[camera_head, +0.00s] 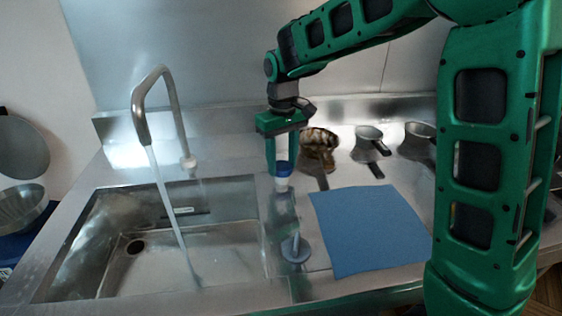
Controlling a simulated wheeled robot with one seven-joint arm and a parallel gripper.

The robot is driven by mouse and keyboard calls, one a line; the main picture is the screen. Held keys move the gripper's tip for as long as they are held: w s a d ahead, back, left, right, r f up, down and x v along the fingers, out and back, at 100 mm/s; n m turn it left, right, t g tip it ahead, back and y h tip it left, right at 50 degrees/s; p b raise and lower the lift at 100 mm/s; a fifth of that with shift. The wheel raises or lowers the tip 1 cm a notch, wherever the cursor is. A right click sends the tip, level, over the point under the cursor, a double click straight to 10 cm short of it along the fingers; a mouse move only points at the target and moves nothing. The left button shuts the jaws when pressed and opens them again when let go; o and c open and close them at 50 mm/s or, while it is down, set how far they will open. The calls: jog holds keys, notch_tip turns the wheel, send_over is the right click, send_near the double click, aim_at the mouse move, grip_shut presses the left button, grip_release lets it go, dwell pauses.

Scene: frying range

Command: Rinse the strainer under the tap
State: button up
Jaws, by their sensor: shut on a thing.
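My gripper (284,171) points down above the counter strip right of the sink. It is shut on a small white-and-blue thing (283,169), with a pale lower end below the fingers. I cannot tell whether this is the strainer. Below it, a grey-blue round disc (294,250) with a short upright stem lies by the sink's right edge; a link between the two is unclear. The tap (140,118) arches over the sink (215,252) at the left. A stream of water (163,192) runs from it into the basin, well left of my gripper.
A blue cloth (370,230) lies flat on the steel counter right of the sink. Behind it stand a mottled brown handled vessel (320,143) and two metal handled ones (369,134) (416,136). A metal bowl (22,206) is at far left. My arm covers the right side.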

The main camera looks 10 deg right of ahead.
aim_at(283, 166)
jog(key=o, duration=1.1)
jog(key=shift+c, duration=0.2)
notch_tip(283, 166, up, 11)
jog(key=shift+f, duration=0.15)
jog(key=shift+w, duration=0.1)
